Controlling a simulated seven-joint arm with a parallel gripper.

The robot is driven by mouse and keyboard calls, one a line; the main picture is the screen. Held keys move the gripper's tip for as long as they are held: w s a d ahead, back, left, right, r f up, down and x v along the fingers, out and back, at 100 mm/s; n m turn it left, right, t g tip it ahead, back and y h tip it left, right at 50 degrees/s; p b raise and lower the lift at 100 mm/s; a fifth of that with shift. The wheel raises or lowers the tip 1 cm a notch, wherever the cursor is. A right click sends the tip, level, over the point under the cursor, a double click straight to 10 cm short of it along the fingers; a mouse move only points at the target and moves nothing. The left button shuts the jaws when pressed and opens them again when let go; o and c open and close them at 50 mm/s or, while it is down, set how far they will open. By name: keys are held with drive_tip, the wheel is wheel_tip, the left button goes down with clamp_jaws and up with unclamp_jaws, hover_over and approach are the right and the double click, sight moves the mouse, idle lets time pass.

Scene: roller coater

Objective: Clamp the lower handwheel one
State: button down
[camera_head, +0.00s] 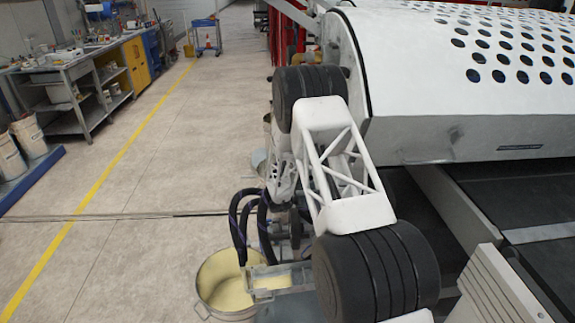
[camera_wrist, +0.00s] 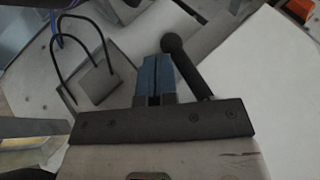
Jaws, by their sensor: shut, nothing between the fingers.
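In the wrist view, my gripper (camera_wrist: 154,72) shows as two blue fingers side by side, shut and empty. A black lever with a round ball end (camera_wrist: 187,65) stands just right of the fingers, tilted, its lower end hidden behind the black gripper mount. I cannot tell whether it touches the fingers or belongs to a handwheel. No handwheel rim is clearly visible in either view. In the head view, my own arm covers the near end of the coater (camera_head: 460,138), and my gripper cannot be made out there.
In the wrist view, a grey block (camera_wrist: 97,84) with thin black loops lies left of the fingers, and a pale panel (camera_wrist: 262,75) fills the right. In the head view, a bucket of cream liquid (camera_head: 222,283) stands below my arm.

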drive_tip(key=shift+s+g, duration=0.15)
drive_tip(key=shift+g, duration=0.25)
drive_tip(key=shift+s+r+g, duration=0.15)
drive_tip(key=shift+g, duration=0.15)
drive_tip(key=shift+s+n+g, duration=0.2)
drive_tip(key=shift+n+g, duration=0.1)
drive_tip(key=shift+g, duration=0.1)
drive_tip(key=s+a+r+n+t+y, duration=0.1)
drive_tip(key=s+r, duration=0.1)
drive_tip(key=r, duration=0.8)
drive_tip(key=s+a+r+n+t+y, duration=0.1)
drive_tip(key=s+a+r+n+y, duration=0.1)
drive_tip(key=r, duration=0.7)
drive_tip(key=s+a+r+n+t+y, duration=0.1)
drive_tip(key=s+r, duration=0.3)
drive_tip(key=r, duration=0.6)
drive_tip(key=shift+a+r+n+t+y, duration=0.2)
drive_tip(key=shift+r+n+t+y, duration=0.15)
drive_tip(key=shift+n, duration=0.25)
drive_tip(key=shift+f, duration=0.2)
